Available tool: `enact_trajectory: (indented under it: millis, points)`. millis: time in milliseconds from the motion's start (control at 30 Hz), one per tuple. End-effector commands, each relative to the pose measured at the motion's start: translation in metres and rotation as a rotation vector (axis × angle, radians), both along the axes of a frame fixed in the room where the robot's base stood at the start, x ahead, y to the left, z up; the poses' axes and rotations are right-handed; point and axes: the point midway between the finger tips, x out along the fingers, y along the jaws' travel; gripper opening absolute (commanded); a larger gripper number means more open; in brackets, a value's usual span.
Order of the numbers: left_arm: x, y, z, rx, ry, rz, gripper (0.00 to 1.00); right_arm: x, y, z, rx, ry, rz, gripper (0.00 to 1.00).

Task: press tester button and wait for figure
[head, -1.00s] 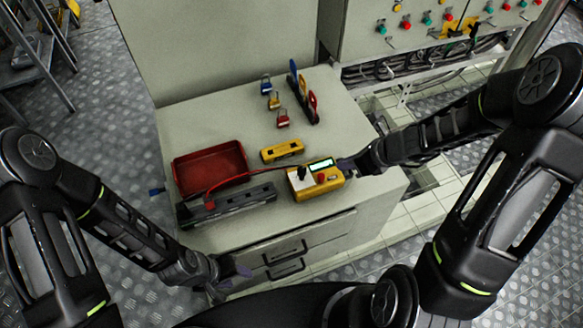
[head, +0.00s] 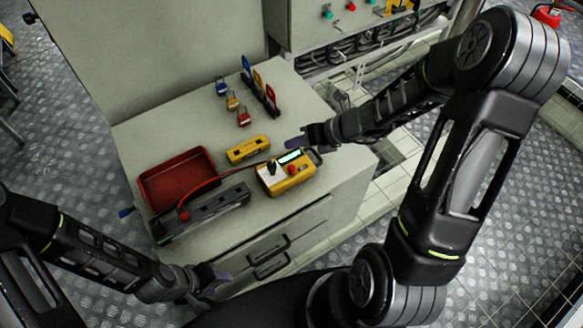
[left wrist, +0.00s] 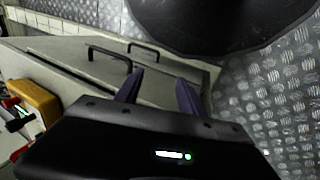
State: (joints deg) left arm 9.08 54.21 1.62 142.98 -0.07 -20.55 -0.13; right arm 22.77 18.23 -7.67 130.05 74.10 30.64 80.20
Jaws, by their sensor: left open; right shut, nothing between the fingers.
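The yellow tester (head: 286,180) sits near the front right of the cabinet top. It has a lit green-white display (head: 289,156), a black knob (head: 271,168) and a red button (head: 292,169). Any figure on the display is too small to read. My right gripper (head: 292,142) is shut and empty, just behind the tester's display; I cannot tell its height or whether it touches. My left gripper (head: 222,282) is open and empty, low in front of the drawers. In the left wrist view its fingers (left wrist: 158,92) are apart, and the tester (left wrist: 36,101) shows at left.
On the cabinet top (head: 190,128) are a red tray (head: 178,178), a grey bar (head: 205,212), a yellow block (head: 248,150), padlocks (head: 233,101) and upright coloured tools (head: 259,87). A red lead joins bar and tester. Drawer handles (head: 268,246) stick out in front.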

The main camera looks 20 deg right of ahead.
Motion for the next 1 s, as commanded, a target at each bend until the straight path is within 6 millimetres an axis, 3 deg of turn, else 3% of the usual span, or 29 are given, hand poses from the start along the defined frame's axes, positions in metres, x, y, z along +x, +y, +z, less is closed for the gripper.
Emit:
enact_trajectory:
  millis: [300,500,1000]
  points:
    - [0.000,0.000,-0.047,0.001,0.000,-0.001,0.46,0.000,0.000,-0.046,0.000,0.000,0.000,0.00]
    - [0.000,0.000,-0.067,0.001,0.000,-0.001,0.46,0.000,0.000,-0.068,-0.001,0.000,-0.001,0.00]
    - [0.000,0.000,-0.076,0.000,0.000,-0.001,0.46,0.000,0.000,-0.078,-0.001,0.000,-0.001,0.00]
